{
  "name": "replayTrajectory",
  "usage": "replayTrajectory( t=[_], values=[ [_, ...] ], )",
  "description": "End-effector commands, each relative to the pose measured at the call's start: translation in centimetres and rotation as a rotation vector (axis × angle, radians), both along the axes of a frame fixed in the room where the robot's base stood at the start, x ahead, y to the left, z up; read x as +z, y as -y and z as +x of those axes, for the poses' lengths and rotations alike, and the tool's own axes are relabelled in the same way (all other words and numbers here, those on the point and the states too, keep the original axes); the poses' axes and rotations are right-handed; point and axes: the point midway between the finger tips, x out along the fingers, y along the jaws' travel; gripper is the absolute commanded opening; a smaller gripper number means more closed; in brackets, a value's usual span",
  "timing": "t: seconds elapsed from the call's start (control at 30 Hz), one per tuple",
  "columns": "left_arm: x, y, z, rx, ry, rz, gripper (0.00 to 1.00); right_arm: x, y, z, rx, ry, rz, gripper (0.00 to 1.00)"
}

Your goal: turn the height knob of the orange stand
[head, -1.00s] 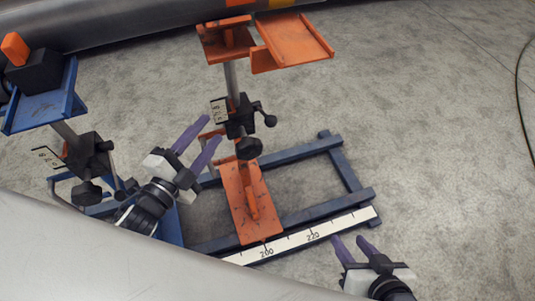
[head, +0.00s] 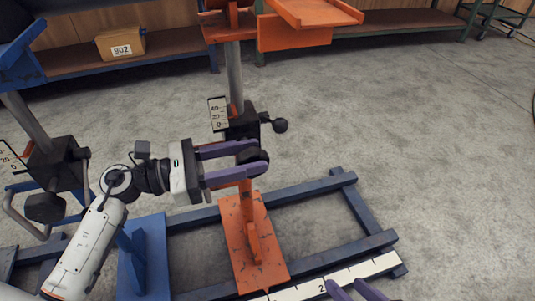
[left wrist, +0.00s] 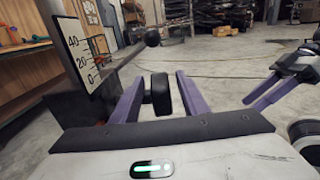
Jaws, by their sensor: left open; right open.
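The orange stand (head: 250,240) stands upright on the blue floor frame, with a grey post and a black clamp block (head: 242,122). Its black height knob (head: 254,154) is below the block. My left gripper (head: 262,157) reaches in from the left, open, with its purple fingers on either side of the knob. In the left wrist view the knob (left wrist: 160,95) sits between the two fingers, with a visible gap on each side. My right gripper (head: 354,290) is open, only its fingertips showing at the bottom edge; it also shows in the left wrist view (left wrist: 268,95).
A lever with a black ball (head: 281,125) sticks out right of the block, and a scale plate (head: 218,114) sits at its left. A blue stand (head: 145,255) is on the left. Grey floor at right is clear.

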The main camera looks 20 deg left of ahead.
Motion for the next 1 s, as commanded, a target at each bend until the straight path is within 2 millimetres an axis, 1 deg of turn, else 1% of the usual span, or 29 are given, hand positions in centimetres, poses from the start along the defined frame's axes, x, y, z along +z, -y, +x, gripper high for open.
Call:
replayTrajectory(
  t=[0.03,0.1,0.3,0.63,0.87,0.9,1.0],
  values=[
    [0.0,0.8,0.6,-0.001,0.002,-0.003,0.41,0.0,-0.1,0.0,0.0,0.003,0.004,0.41],
    [0.1,1.7,1.2,0.0,0.002,-0.003,0.41,0.1,-0.1,0.0,0.0,0.007,0.008,0.41],
    [0.0,3.3,2.2,0.0,-0.001,-0.003,0.41,0.3,-0.2,0.1,0.0,0.013,0.018,0.41],
    [0.0,3.6,2.4,0.001,-0.002,-0.003,0.41,0.4,-0.3,0.1,0.0,0.014,0.02,0.41],
    [0.0,3.6,2.4,0.0,-0.002,-0.003,0.02,0.4,-0.2,0.1,-0.001,0.014,0.02,0.41],
    [0.0,3.6,2.4,0.0,-0.002,-0.003,0.0,0.4,-0.2,0.1,-0.001,0.014,0.02,0.41],
    [0.0,3.6,2.4,0.0,-0.004,0.0,0.0,0.5,-0.2,0.1,-0.001,0.014,0.018,0.41]
  ],
)
